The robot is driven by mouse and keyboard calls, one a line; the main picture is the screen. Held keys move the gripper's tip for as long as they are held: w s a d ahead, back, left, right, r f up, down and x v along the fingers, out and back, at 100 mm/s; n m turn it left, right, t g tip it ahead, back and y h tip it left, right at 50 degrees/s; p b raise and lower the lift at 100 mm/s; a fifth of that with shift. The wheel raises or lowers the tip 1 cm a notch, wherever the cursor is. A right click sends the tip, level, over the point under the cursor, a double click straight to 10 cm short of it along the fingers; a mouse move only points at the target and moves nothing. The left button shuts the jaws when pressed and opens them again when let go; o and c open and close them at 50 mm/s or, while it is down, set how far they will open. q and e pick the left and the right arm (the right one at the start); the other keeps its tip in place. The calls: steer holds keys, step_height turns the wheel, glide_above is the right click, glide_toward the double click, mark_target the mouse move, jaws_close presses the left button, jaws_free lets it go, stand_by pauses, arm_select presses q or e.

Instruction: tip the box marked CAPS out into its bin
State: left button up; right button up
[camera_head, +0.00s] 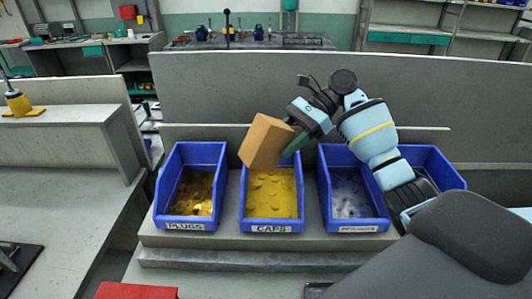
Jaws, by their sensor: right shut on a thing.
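A brown box (265,141) is held tilted above the blue bin labelled CAPS (271,226). No marking on the box can be read from here. Yellow pieces (272,194) lie in the CAPS bin. My right gripper (297,138) is shut on the box at its right side, with the arm coming in from the right. The box's opening and whatever is inside it are hidden. My left gripper is not in view.
A blue bin labelled PLUGS (185,226) with brass-coloured pieces stands to the left. Another blue bin (358,227) with silvery pieces stands to the right, and a further blue bin (440,168) is partly behind my arm. A grey panel (330,95) rises behind.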

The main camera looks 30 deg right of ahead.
mark_target(285, 125)
steer(key=shift+r, duration=1.05)
steer(key=shift+r, duration=0.1)
steer(key=h, duration=0.2)
steer(key=shift+r+h, duration=0.3)
steer(key=shift+r, duration=0.05)
steer(key=shift+r+h, duration=0.15)
steer(key=shift+h, duration=0.95)
steer(key=shift+r+h, duration=0.15)
steer(key=shift+h, duration=0.15)
steer(key=shift+r+h, duration=0.25)
steer(key=shift+h, duration=0.8)
steer(key=shift+r+h, duration=0.2)
steer(key=shift+h, duration=0.85)
